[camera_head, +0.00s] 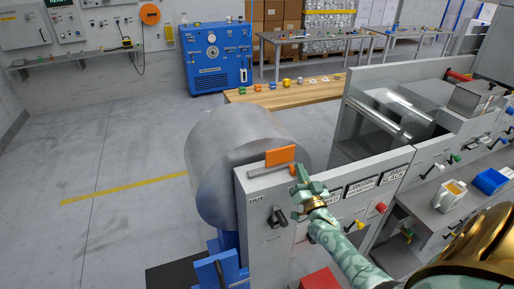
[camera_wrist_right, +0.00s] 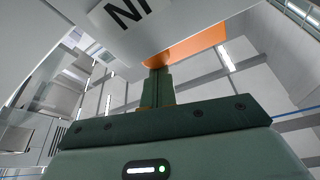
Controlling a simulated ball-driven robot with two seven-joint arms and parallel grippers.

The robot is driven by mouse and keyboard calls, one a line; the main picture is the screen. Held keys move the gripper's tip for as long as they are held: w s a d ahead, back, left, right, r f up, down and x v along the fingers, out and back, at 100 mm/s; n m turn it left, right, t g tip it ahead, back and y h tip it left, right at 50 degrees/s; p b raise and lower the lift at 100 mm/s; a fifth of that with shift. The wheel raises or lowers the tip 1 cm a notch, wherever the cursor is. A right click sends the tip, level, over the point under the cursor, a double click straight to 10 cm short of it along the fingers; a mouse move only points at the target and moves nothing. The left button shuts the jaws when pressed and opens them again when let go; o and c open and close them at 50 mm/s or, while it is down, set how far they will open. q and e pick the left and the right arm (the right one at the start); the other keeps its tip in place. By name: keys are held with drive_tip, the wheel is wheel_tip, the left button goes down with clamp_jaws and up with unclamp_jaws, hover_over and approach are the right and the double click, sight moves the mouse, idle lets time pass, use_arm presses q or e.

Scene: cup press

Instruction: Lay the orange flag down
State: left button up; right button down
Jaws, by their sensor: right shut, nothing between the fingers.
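The orange flag (camera_head: 281,156) stands up on the top edge of the grey machine cabinet (camera_head: 262,214), in front of a large metal drum. A small orange piece (camera_head: 292,169) shows just below its right end. My right gripper (camera_head: 303,172) is shut and empty, just right of the flag and close to this piece. In the right wrist view the closed fingers (camera_wrist_right: 157,72) point up toward the orange flag (camera_wrist_right: 188,46), which shows beyond their tips. I cannot tell whether they touch it. My left gripper is not in view.
The metal drum (camera_head: 225,160) is behind the flag. A black lever (camera_head: 278,217) and a red button (camera_head: 381,207) are on the cabinet front. A slanted clear cover (camera_head: 390,115) stands to the right. The floor (camera_head: 110,150) at left is clear.

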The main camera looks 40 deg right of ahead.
drive_tip(key=shift+a+f, duration=0.1)
drive_tip(key=shift+f, duration=0.3)
wheel_tip(320, 180, up, 5)
drive_tip(key=d+p, duration=0.1)
drive_tip(key=p, duration=0.3)
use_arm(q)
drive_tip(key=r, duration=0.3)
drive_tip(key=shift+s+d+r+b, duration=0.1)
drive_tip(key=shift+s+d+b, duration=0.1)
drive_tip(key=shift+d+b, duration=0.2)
use_arm(e)
drive_tip(key=v, duration=1)
drive_tip(key=shift+d+f, duration=0.2)
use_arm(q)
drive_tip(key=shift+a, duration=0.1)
use_arm(e)
drive_tip(key=shift+s, duration=0.1)
